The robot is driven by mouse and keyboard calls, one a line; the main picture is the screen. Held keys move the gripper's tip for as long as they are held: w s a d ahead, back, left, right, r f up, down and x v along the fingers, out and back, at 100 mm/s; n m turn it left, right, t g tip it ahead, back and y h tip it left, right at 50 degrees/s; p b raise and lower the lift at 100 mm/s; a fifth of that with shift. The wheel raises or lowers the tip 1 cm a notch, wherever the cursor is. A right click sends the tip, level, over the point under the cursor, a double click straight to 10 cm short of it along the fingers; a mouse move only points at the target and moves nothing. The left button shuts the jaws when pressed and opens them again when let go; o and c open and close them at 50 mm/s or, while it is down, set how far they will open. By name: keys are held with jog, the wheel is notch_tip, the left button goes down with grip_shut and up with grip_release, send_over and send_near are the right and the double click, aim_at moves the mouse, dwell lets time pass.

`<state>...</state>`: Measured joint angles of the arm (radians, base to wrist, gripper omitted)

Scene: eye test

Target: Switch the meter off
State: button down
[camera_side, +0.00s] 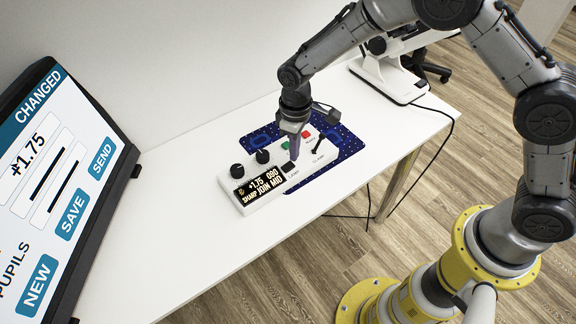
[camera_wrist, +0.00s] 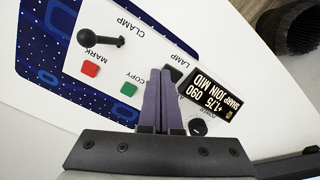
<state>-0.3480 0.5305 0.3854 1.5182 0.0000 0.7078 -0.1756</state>
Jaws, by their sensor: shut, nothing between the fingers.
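The meter's white console (camera_side: 254,204) lies on the table, its lit black display (camera_side: 260,186) reading "+1.75 090" and "SHARP JOIN MID". The display also shows in the wrist view (camera_wrist: 212,92), upside down. My gripper (camera_side: 294,157) points down over the console, fingers together and empty. In the wrist view the fingertips (camera_wrist: 160,71) are beside a dark switch (camera_wrist: 173,74) near the word LAMP, partly hidden by the fingers; I cannot tell its position or whether they touch. A small label beside the display is too blurred to read surely.
The console also bears two black knobs (camera_side: 262,156), a green button (camera_wrist: 128,89), a red button (camera_wrist: 91,68) and a black lever (camera_wrist: 102,39) marked CLAMP. A dotted blue mat (camera_side: 350,143) lies beneath. A screen (camera_side: 60,190) stands left, a white instrument (camera_side: 392,82) behind.

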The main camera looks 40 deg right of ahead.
aim_at(294, 164)
jog(key=shift+f, duration=0.85)
dwell(0.4)
jog(key=shift+r, duration=3.55)
